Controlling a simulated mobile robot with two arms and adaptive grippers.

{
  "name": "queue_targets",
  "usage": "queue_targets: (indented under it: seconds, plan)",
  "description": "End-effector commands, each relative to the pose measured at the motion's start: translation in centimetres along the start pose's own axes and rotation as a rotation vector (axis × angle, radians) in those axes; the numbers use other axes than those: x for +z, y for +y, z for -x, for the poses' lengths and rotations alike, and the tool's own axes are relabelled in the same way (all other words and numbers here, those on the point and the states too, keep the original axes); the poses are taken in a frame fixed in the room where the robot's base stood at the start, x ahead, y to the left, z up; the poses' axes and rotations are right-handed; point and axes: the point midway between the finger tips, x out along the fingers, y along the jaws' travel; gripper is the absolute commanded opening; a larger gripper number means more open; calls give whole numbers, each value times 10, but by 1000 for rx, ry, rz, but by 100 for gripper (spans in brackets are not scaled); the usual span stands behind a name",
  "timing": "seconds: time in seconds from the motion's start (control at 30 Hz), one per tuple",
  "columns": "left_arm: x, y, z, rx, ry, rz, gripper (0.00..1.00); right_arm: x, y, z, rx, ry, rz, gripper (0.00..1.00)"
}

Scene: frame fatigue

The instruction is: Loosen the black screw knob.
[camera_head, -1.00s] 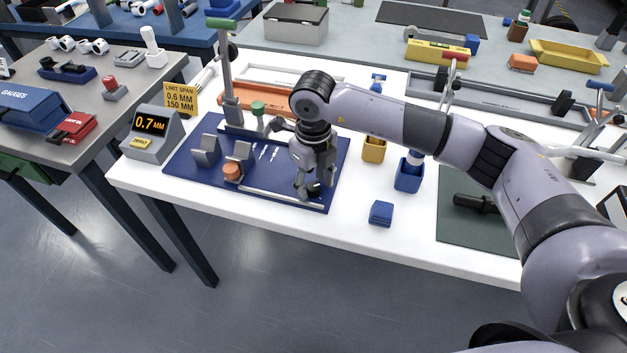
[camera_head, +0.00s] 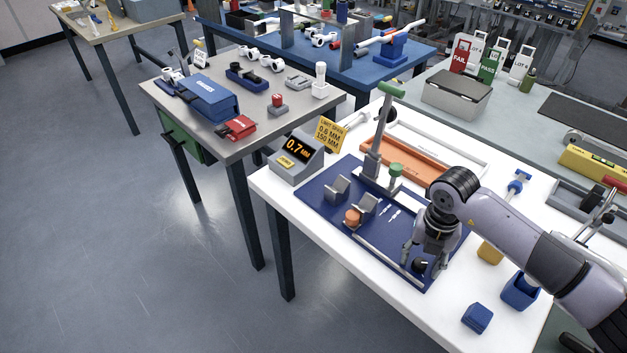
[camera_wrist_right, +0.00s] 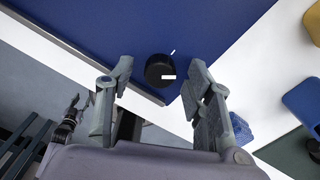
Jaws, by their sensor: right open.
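The black screw knob (camera_wrist_right: 160,70) shows as a round dark disc with a white mark, at the blue plate's near right end. In the head view the knob (camera_head: 420,265) is partly hidden by my right gripper (camera_head: 422,256). In the wrist view my right gripper (camera_wrist_right: 158,78) is open, its fingers on either side of the knob with visible gaps. I cannot tell the exact height of the fingertips. The blue plate (camera_head: 318,200) lies on the white table. A dark jointed shape (camera_wrist_right: 70,118), seemingly my left gripper, shows at the wrist view's left; its jaws are unclear.
A display (camera_head: 296,158) reading 0.7 mm stands beyond the plate's left end. A green-handled stand (camera_head: 376,140), grey V-blocks (camera_head: 337,189) and an orange knob (camera_head: 353,217) are nearby. A blue block (camera_head: 477,318) and a blue cup (camera_head: 518,293) stand to the right.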

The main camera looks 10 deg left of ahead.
Motion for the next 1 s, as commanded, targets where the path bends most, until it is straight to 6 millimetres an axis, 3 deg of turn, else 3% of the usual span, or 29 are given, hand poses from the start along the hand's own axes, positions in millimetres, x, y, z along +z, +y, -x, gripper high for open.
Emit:
queue_targets:
  seconds: [0.03, 0.37, 0.43, 1.0]
  plan:
    - [-2, 0, 14, 0, 0, 0, 40, -1, 0, 6, 0, 4, -70, 48]
    - [-5, -1, 53, 0, 0, 0, 40, -2, 1, 5, 0, 6, -572, 48]
    - [-4, 0, 41, 0, 0, 0, 40, 2, 0, 16, 3, -5, -563, 48]
    - [-2, 0, 23, 0, 0, 0, 40, 2, 0, 131, 3, -6, -558, 48]
